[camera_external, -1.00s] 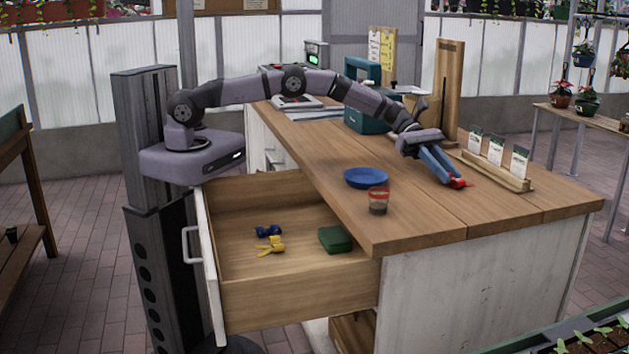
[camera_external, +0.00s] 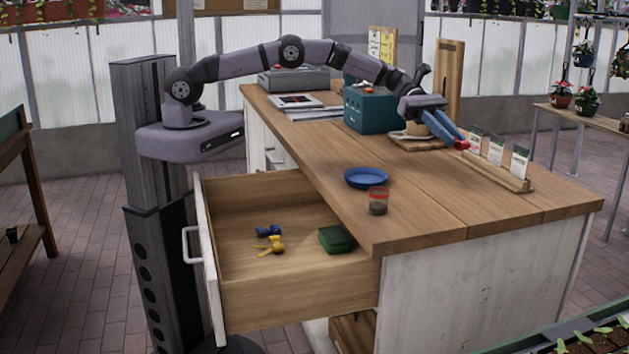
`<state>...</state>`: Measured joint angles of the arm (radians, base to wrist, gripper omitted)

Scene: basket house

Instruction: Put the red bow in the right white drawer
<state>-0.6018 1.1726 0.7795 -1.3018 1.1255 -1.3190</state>
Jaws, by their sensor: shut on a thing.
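The red bow (camera_external: 461,145) is small in view and sits at the tips of my gripper (camera_external: 457,139). My gripper is shut on it and holds it above the wooden countertop, left of the seed packet stand. The white-fronted drawer (camera_external: 300,295) is pulled open at the left end of the counter, below and left of my gripper. Inside it lie a blue bow (camera_external: 268,231), a yellow bow (camera_external: 270,246) and a green box (camera_external: 336,239). My fingers partly hide the red bow.
A blue plate (camera_external: 366,178) and a glass with a red rim (camera_external: 377,202) stand on the counter near the drawer. A teal box (camera_external: 371,110) stands farther back. The wooden stand with seed packets (camera_external: 497,170) is at the right. The front right counter is clear.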

